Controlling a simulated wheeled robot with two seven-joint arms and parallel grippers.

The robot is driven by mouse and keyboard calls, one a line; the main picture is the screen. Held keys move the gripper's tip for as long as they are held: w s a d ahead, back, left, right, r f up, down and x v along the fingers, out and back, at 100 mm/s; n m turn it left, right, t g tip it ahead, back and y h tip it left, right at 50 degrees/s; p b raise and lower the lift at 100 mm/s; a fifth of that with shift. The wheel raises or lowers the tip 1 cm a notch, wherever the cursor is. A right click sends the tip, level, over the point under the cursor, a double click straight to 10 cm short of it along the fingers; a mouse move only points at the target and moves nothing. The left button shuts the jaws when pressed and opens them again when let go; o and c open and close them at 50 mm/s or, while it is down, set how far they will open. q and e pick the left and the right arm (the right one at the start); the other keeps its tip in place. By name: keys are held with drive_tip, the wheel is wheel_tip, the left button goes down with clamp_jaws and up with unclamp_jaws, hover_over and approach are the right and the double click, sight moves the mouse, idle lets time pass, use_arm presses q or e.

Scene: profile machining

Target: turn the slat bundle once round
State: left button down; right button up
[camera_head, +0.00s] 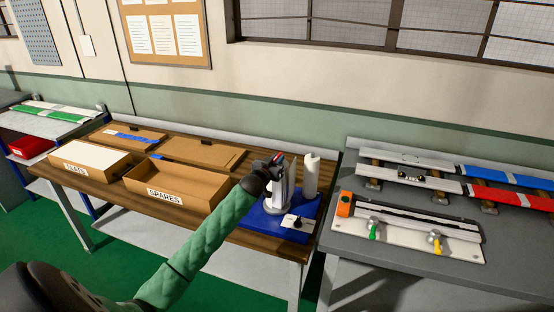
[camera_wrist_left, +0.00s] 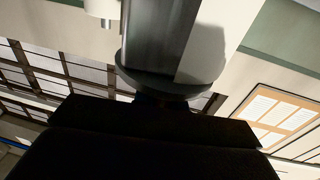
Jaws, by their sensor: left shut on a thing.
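The pale slat bundle (camera_head: 283,190) stands upright on the blue wrapping stand (camera_head: 277,218), on the brown bench. My left gripper (camera_head: 274,162) is at the top of the bundle, shut on it; the finger contact is hard to make out. In the left wrist view a grey upright block (camera_wrist_left: 158,35) with a dark round disc (camera_wrist_left: 165,83) fills the middle, and the dark gripper body covers the bottom. A white film roll (camera_head: 311,176) stands upright just right of the bundle. My right gripper is not in view.
Left on the bench are the open SPARES box (camera_head: 178,186), the SLATS box (camera_head: 90,160) and other cardboard boxes. A grey table (camera_head: 400,270) at right carries a clamp fixture (camera_head: 410,232) and a rack with white, blue and red slats (camera_head: 500,198). A gap separates bench and table.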

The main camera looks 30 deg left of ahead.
use_arm(q)
drive_tip(key=shift+a+m+h, duration=0.1)
drive_tip(key=shift+m+h, duration=0.3)
drive_tip(key=shift+h, duration=0.2)
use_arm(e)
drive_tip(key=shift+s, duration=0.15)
use_arm(q)
drive_tip(key=shift+m+h, duration=0.4)
drive_tip(key=shift+h, duration=0.2)
drive_tip(key=shift+m+g+h+b, duration=0.3)
drive_tip(key=shift+m+h+b, duration=0.4)
drive_tip(key=shift+m+h, duration=0.9)
drive_tip(key=shift+r+m+g+h+b, duration=0.1)
drive_tip(key=shift+m+g+h+b, duration=0.35)
drive_tip(key=shift+h, duration=1.35)
drive_tip(key=shift+m+g+h, duration=1.05)
drive_tip(key=shift+m+h, duration=0.5)
drive_tip(key=shift+h, duration=0.15)
drive_tip(key=shift+m+g+h, duration=0.8)
drive_tip(key=shift+g+h, duration=0.1)
drive_tip(key=shift+h, duration=0.2)
drive_tip(key=shift+m+g+h, duration=0.4)
drive_tip(key=shift+g, duration=0.1)
drive_tip(key=shift+m+g+h, duration=0.4)
drive_tip(key=shift+g, duration=0.4)
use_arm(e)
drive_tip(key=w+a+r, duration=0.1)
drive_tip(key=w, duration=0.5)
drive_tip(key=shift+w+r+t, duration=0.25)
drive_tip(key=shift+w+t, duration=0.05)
